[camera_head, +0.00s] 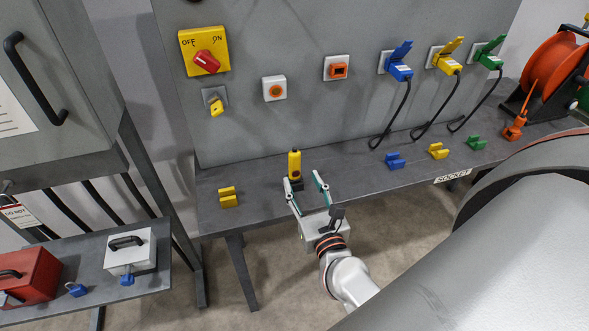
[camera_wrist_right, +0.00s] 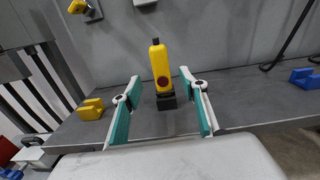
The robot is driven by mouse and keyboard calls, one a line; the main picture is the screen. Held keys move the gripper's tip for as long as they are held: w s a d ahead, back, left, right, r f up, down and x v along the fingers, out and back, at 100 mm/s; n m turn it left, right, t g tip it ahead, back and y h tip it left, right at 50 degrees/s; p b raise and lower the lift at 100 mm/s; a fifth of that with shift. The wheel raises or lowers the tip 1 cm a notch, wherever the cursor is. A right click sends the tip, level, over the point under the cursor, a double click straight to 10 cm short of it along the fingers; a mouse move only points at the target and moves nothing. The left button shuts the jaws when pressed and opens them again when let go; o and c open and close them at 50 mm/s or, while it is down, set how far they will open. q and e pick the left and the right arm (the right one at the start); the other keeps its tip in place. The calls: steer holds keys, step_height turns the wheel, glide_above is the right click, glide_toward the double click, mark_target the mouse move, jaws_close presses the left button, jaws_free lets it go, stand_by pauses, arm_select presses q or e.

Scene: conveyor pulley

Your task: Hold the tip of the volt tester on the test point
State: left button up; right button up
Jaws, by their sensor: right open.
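The yellow volt tester (camera_head: 295,165) stands upright in a small black holder (camera_head: 297,185) on the grey bench. In the right wrist view the tester (camera_wrist_right: 160,66) shows a dark red round spot on its front. My right gripper (camera_head: 302,178) is open and empty at the bench's front edge. In the right wrist view its fingertips (camera_wrist_right: 159,76) lie on either side of the tester, apart from it. A white plate with a round orange centre (camera_head: 274,89) is on the panel above; I cannot tell if this is the test point. My left gripper is not in view.
The grey panel carries a yellow OFF/ON switch (camera_head: 204,50), an orange socket (camera_head: 337,68) and blue, yellow and green plugs with black cables. An orange reel (camera_head: 552,68) stands far right.

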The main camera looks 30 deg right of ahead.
mark_target(296, 169)
steer(key=shift+w+d+m, duration=0.15)
steer(key=shift+w+m, duration=0.15)
steer(key=shift+p+x, duration=0.4)
steer(key=shift+x, duration=0.45)
steer(key=shift+f+p+x, duration=0.2)
steer(key=shift+x, duration=1.2)
steer(key=shift+f+p+x, duration=0.2)
steer(key=shift+x, duration=1.2)
jaws_close()
